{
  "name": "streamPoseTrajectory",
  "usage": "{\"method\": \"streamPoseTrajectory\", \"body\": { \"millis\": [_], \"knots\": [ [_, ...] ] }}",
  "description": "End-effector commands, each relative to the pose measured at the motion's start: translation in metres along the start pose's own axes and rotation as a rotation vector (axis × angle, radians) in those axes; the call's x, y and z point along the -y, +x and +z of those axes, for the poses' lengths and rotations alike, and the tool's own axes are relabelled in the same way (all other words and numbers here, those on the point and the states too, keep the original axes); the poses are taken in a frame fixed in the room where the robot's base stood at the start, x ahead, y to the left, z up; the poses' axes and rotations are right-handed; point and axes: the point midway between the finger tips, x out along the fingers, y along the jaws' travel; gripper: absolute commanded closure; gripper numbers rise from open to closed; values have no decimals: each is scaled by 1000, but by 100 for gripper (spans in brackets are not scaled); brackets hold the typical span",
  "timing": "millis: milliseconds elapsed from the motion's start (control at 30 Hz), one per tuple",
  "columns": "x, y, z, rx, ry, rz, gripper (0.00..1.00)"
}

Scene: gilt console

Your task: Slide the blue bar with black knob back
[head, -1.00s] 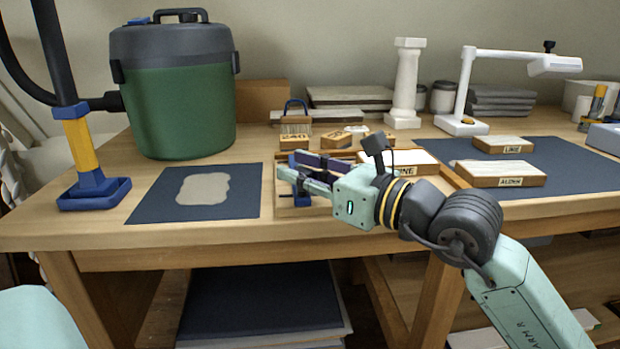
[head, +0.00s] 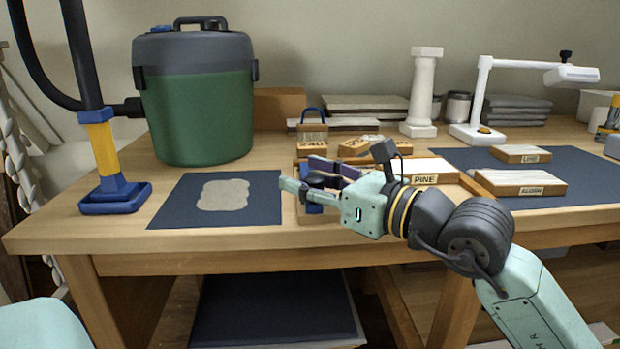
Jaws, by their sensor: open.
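The blue bar (head: 317,208) lies in a shallow wooden tray near the table's front edge, mostly hidden by my gripper. Its black knob (head: 315,179) shows just behind my near pale-green finger. My gripper (head: 300,175) is open and reaches left, low over the tray, with its near finger in front of the knob. A dark purple strip (head: 347,170) runs behind the knob; I cannot tell whether it is my far finger or part of the tray's contents. Contact with the knob cannot be made out.
A dark blue mat (head: 175,205) with a pale patch lies left of the tray. A green canister (head: 200,115) stands behind it. A block marked PINE (head: 425,172) is close right of my gripper. A white column (head: 422,90) stands farther back.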

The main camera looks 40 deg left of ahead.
Motion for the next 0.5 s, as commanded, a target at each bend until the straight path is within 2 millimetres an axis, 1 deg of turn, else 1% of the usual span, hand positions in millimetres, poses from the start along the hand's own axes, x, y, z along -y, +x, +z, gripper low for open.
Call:
{"method": "streamPoseTrajectory", "body": {
  "millis": [267, 367, 467, 500],
  "knots": [
    [2, -3, 0, 0, 0, -4, 54],
    [2, -13, 0, 0, 2, -6, 54],
    [2, -31, 0, 2, 1, -7, 54],
    [2, -39, 0, 2, 1, -7, 54]
  ]
}}
